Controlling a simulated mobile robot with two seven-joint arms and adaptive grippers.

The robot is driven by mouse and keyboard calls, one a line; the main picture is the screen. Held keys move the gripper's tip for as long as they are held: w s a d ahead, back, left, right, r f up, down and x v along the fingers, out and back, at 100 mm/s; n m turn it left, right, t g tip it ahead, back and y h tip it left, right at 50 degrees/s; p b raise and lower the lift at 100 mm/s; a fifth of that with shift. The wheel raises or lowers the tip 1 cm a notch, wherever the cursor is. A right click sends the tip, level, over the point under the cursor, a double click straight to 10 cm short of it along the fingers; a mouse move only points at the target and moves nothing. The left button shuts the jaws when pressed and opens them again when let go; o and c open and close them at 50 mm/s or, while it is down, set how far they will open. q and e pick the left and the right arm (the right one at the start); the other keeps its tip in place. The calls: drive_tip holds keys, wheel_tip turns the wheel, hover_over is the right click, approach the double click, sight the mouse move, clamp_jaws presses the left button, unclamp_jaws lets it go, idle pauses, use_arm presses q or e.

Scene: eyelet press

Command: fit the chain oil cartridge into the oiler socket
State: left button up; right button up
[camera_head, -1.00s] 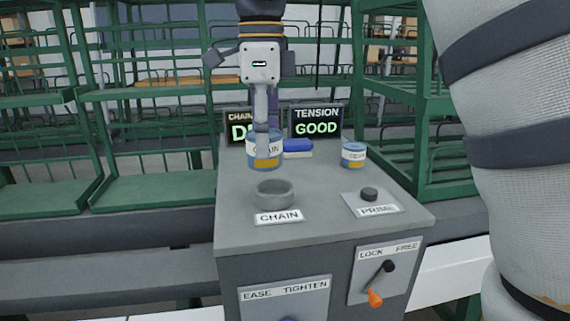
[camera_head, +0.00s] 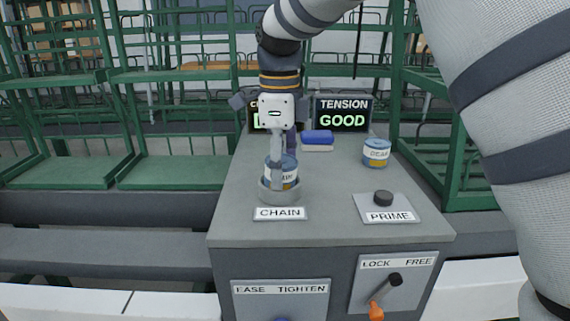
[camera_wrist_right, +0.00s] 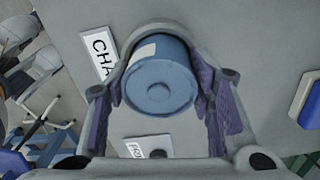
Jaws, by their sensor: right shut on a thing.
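The chain oil cartridge (camera_head: 292,174) is a blue can with a white label and a yellow band. It stands upright over the grey ring-shaped oiler socket (camera_head: 290,197), and its lower end is hidden behind the front rim. I cannot tell how deep it sits. My right gripper (camera_head: 278,180) comes down from above and is shut on the can. In the right wrist view, the can's blue top (camera_wrist_right: 160,88) shows between the purple finger pads, with a grey rim partly around it. My left gripper is not in view.
A second blue can (camera_head: 376,152) stands at the back right. A blue-and-white block (camera_head: 317,138) lies behind. The PRIME button plate (camera_head: 388,208) is right of the socket. The TENSION display (camera_head: 342,114) reads GOOD. A LOCK/FREE lever (camera_head: 385,290) is on the front panel.

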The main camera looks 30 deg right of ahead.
drive_tip(key=o, duration=1.3)
drive_tip(key=shift+w+a, duration=0.1)
drive_tip(key=shift+w, duration=0.05)
drive_tip(key=shift+o, duration=1)
drive_tip(key=shift+r, duration=0.45)
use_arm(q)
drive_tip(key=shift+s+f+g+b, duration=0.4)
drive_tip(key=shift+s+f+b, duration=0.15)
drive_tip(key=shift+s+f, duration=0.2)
use_arm(e)
wheel_tip(320, 180, up, 11)
drive_tip(key=shift+r, duration=0.2)
